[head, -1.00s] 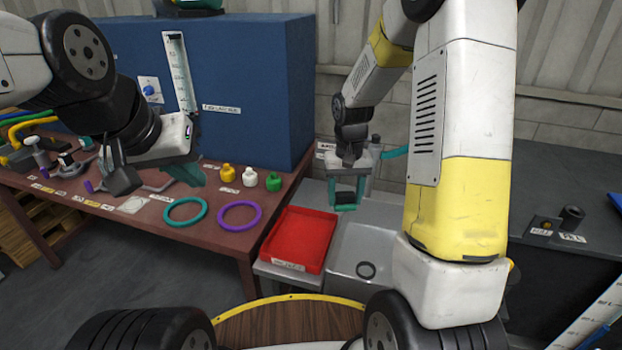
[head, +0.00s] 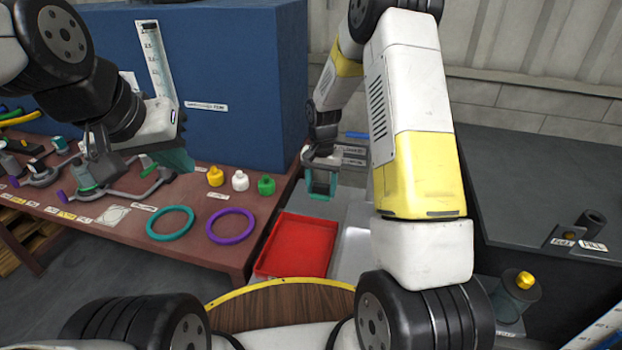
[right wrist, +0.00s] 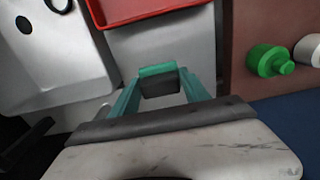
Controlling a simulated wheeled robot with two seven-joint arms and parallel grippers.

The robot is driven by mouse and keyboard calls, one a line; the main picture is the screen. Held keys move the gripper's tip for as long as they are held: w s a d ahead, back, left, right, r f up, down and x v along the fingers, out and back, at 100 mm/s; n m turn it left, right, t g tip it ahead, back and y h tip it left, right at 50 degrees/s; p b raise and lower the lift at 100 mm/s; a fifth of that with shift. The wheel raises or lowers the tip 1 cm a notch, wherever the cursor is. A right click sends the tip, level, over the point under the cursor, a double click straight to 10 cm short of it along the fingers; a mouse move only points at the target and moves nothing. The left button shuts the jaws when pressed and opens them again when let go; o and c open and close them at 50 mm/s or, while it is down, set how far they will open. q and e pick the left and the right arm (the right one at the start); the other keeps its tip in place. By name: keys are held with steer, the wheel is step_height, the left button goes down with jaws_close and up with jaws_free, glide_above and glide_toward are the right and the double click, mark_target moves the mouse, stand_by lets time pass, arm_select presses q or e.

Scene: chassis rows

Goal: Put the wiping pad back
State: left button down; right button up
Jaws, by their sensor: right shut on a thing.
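The wiping pad appears as a small dark block with a teal edge (right wrist: 160,84) in the right wrist view. My right gripper (right wrist: 166,92) is shut on it. In the head view the right gripper (head: 322,188) hangs beyond the red tray, near the right end of the brown table, with the pad mostly hidden between its teal fingers. My left gripper (head: 178,160) is above the table in front of the blue panel; its teal fingers are seen from the side, so its opening is unclear.
The red tray (head: 265,268) stands beside a sink, seen in the right wrist view (right wrist: 60,85) with a dark ring inside. Teal (head: 170,223) and purple (head: 231,226) rings lie in front.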

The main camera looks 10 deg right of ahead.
mark_target(318, 194)
steer(key=shift+w+a, duration=0.3)
steer(key=shift+w, duration=0.2)
steer(key=shift+w+a+f, duration=0.15)
steer(key=shift+w+f, duration=0.05)
steer(key=shift+f, duration=1.65)
steer(key=o, duration=1.3)
steer(key=shift+f, duration=0.1)
